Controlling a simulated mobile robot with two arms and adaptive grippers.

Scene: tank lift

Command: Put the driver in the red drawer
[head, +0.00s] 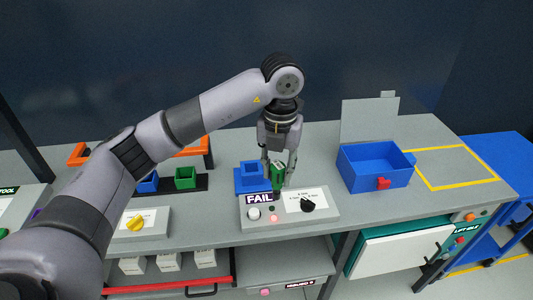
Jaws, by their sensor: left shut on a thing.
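My left gripper (278,158) points down over the grey test box and is shut on a small green part (278,177). The part is beside a blue holder (252,178); I cannot tell whether it touches the box. A red-edged drawer front (165,286) with a dark handle shows below the table at the lower left, partly cut off and partly behind my arm. I cannot make out a driver. My right gripper is not in view.
The grey test box (322,212) has a FAIL label and a black knob. A blue bin (374,167) with a raised grey lid stands to the right. Several white boxes (168,262) show behind the red edge. A yellow-outlined area (452,168) at the right is clear.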

